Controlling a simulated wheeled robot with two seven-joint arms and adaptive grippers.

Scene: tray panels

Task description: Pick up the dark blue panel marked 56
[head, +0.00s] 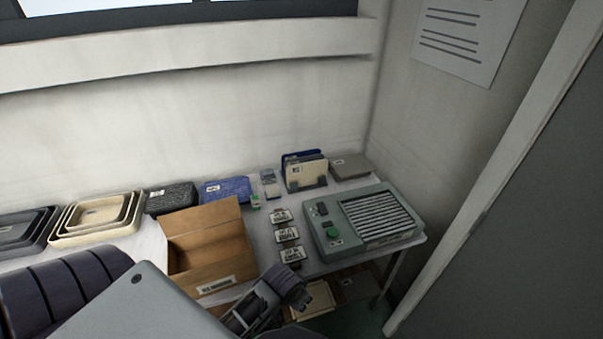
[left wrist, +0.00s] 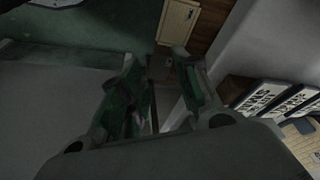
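A dark blue panel (head: 290,156) stands upright at the back of a small rack on the table, behind a grey and a cream panel. A blue flat item (head: 228,190) with a white label lies left of it. I cannot read the number 56 on either. My left gripper (head: 252,309) is low at the table's front edge, right of the cardboard box and well short of the rack. In the left wrist view its fingers (left wrist: 158,68) are apart with nothing held between them. My right gripper is not in view.
A cardboard box (head: 212,252) stands open on the table. Several small labelled boxes (head: 287,235) and a grey-green machine (head: 362,222) are to its right. Nested trays (head: 97,218) are at left. A cream board (head: 314,300) lies below the table. A wall closes the right side.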

